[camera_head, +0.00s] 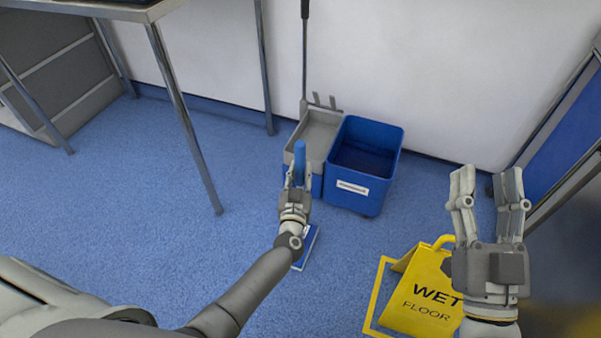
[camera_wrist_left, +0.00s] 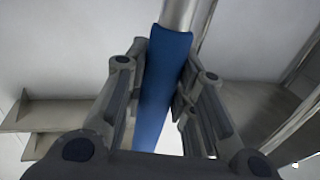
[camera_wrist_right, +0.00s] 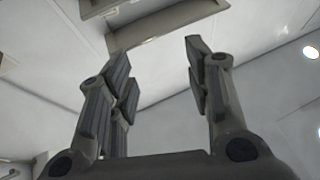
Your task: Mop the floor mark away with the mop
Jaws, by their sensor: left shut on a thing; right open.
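My left gripper (camera_head: 297,187) is shut on the blue handle of the mop (camera_head: 300,160), in front of the bucket cart. The handle also shows between the fingers in the left wrist view (camera_wrist_left: 165,85), with a metal pole above it. The flat blue and white mop head (camera_head: 308,243) shows on the floor just below and right of the left gripper, partly hidden by it. My right gripper (camera_head: 487,185) is open and empty at the right, above the wet floor sign. The right wrist view shows its fingers (camera_wrist_right: 160,75) spread with nothing between. I cannot make out the floor mark.
A blue bucket (camera_head: 365,165) and a grey wringer tray (camera_head: 318,135) stand by the wall. A yellow wet floor sign (camera_head: 420,290) stands at lower right. A metal table (camera_head: 165,70) has legs at left. Blue floor (camera_head: 130,190) is clear at left.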

